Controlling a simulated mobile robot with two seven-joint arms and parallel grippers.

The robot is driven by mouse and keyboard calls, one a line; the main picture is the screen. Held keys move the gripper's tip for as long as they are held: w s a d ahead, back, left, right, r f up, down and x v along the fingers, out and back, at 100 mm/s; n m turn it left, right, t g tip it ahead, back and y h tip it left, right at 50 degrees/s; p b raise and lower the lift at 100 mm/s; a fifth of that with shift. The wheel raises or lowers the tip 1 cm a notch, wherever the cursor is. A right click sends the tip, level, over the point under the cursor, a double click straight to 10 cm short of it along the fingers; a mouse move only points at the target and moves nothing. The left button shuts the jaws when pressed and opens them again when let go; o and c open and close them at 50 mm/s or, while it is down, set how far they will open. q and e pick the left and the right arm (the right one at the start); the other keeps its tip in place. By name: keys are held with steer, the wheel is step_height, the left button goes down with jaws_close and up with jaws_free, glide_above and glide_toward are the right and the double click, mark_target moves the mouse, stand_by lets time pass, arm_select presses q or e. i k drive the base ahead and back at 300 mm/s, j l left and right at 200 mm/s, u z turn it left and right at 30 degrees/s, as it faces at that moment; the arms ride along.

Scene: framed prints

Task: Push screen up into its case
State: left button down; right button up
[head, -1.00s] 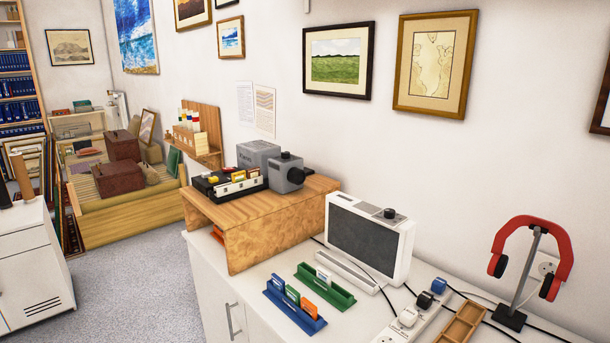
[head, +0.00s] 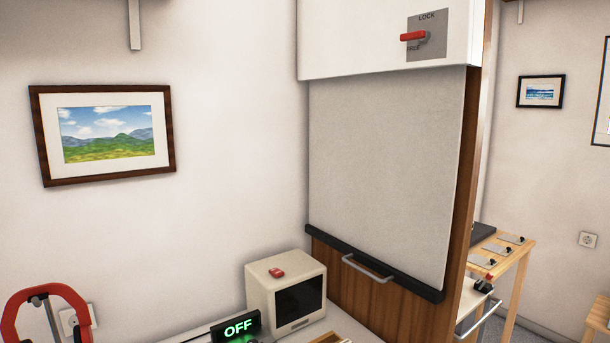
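The screen (head: 385,170) is a pale grey sheet hanging down from a white case (head: 350,40) at the top. A dark bar (head: 330,240) runs along its lower edge, with a grey metal handle (head: 367,269) on it. A red lever (head: 414,36) sits on a grey plate on the case front. The plate reads LOCK at the top, with a second, partly hidden word lower left. The lever points sideways to the left, near that lower word. Neither of my grippers is in view.
Below the screen is a brown wooden panel (head: 350,295). A small white monitor (head: 262,292) with a red button on top stands left of it, beside a green OFF sign (head: 237,327). A wooden table (head: 515,255) is at right.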

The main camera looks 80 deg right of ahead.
mark_target(384, 147)
steer(key=z, duration=2.8)
steer(key=i+l+z, duration=0.2)
steer(key=k+l, duration=0.05)
steer(key=k, duration=0.05)
